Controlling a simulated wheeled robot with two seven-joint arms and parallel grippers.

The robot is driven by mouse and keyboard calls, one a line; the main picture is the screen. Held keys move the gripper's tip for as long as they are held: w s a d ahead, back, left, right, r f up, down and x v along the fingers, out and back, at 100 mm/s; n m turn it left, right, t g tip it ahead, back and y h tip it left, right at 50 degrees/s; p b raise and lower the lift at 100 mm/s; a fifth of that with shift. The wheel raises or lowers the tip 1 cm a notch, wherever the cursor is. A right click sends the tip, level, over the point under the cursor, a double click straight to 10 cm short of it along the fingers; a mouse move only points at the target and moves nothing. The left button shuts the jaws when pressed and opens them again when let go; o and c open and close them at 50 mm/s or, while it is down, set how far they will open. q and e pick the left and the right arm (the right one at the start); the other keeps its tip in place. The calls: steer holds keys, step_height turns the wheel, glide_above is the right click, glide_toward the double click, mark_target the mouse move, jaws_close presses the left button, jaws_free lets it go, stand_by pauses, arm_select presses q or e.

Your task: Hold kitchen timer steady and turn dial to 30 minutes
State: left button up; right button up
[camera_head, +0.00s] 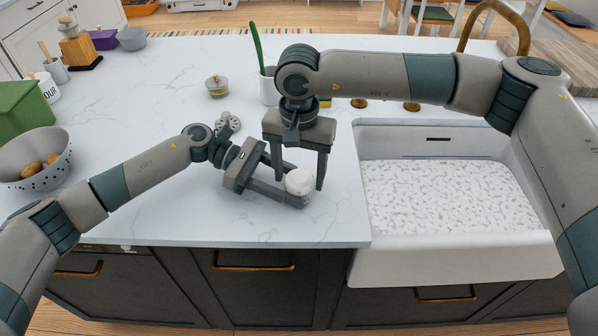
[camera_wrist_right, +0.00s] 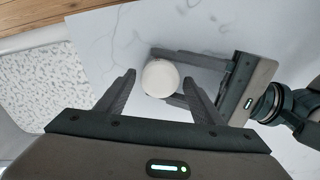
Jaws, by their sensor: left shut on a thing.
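The kitchen timer (camera_head: 299,184) is a small round white thing on the counter near its front edge, left of the sink. It also shows in the right wrist view as a plain white disc (camera_wrist_right: 160,78). My left gripper (camera_head: 295,188) is shut on the timer from the left, low over the counter, one finger on each side. My right gripper (camera_head: 301,181) points down from above with its fingers open, one on each side of the timer. In the right wrist view, gaps show between its fingertips and the disc. No dial marks can be read.
A white sink (camera_head: 440,190) lies to the right. A pot with a green-handled utensil (camera_head: 257,48) and a small lidded jar (camera_head: 216,86) stand behind. A colander (camera_head: 36,160) and a green box (camera_head: 22,110) sit at the far left. The counter's left middle is clear.

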steer(key=c, duration=0.8)
steer(key=shift+o, duration=0.2)
steer(key=m, duration=0.4)
steer(key=shift+m, duration=0.3)
steer(key=o, duration=1.1)
